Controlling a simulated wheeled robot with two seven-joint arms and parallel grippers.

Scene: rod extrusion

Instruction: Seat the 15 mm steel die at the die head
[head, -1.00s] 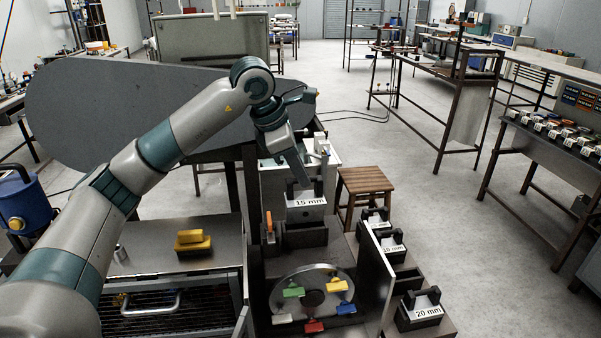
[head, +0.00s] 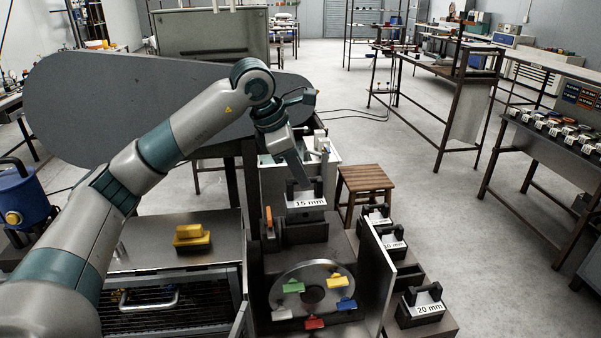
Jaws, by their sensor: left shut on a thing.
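The 15 mm steel die (head: 306,201) is a grey block with a white "15 mm" label and a dark handle on top. My left gripper (head: 301,183) is shut on its handle and holds it upright. The die is right over the dark die head (head: 302,232), at its top. I cannot tell whether it is fully down in it, as the label side hides the contact. My right gripper is not in view.
A round plate (head: 312,311) with coloured clamps lies in front of the die head. A thin upright panel (head: 377,270) stands to its right. Beyond it other dies, including the 20 mm one (head: 427,309), sit in dark holders. A wooden stool (head: 366,182) stands behind.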

